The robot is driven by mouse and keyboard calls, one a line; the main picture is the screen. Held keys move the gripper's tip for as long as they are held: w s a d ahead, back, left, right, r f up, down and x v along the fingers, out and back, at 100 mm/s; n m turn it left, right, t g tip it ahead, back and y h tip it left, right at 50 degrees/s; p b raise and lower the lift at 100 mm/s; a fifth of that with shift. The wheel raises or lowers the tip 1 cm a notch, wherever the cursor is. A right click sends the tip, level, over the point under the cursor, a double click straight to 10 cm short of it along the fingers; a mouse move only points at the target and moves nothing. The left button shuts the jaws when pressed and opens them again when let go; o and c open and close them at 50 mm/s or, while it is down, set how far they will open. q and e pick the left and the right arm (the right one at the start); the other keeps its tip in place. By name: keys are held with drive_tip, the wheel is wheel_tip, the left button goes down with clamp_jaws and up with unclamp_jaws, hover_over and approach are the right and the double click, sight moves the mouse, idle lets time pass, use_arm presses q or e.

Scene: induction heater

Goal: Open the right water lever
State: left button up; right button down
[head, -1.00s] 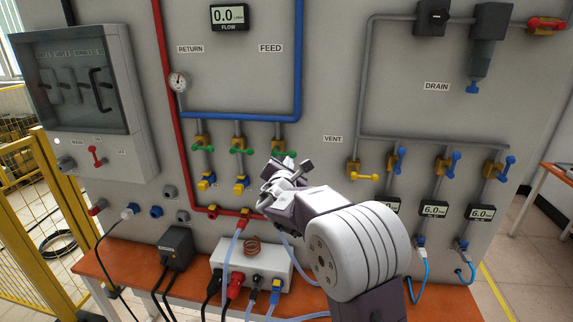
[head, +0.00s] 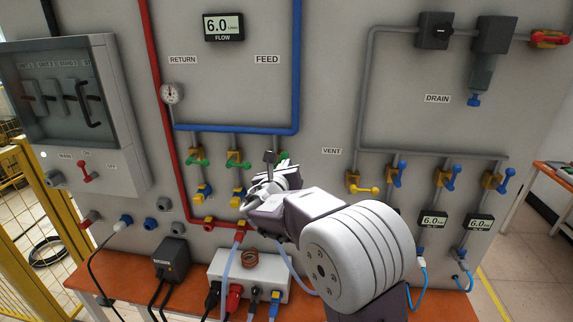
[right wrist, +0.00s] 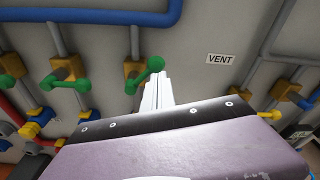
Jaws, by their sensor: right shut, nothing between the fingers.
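The right water lever is a green handle on a brass valve under the blue feed pipe. In the head view the lever (head: 284,157) is partly hidden behind my right gripper (head: 268,182). In the right wrist view the lever (right wrist: 151,70) slants up and to the right from its valve. My right gripper (right wrist: 157,92) is shut and empty, its fingertips close beside the lever; I cannot tell whether they touch. The flow display (head: 223,26) reads 6.0. My left gripper is out of view.
Two other green levers, the middle (head: 237,160) and left (head: 197,158), sit to the left on the same pipe. A yellow vent lever (head: 364,188) and several blue levers are to the right. An orange bench (head: 115,266) with a white box (head: 225,264) stands below.

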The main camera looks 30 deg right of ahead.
drive_tip(key=n+p, duration=0.1)
drive_tip(key=r+n+p, duration=0.1)
drive_tip(key=a+r+n+p, duration=0.1)
drive_tip(key=n, duration=0.1)
drive_tip(key=shift+w+h, duration=0.3)
drive_tip(key=shift+h, duration=0.1)
drive_tip(key=shift+w+a+r+n+p, duration=0.15)
drive_tip(key=shift+w+a+n+p, duration=0.2)
drive_tip(key=shift+n+p, duration=0.5)
drive_tip(key=shift+a, duration=0.15)
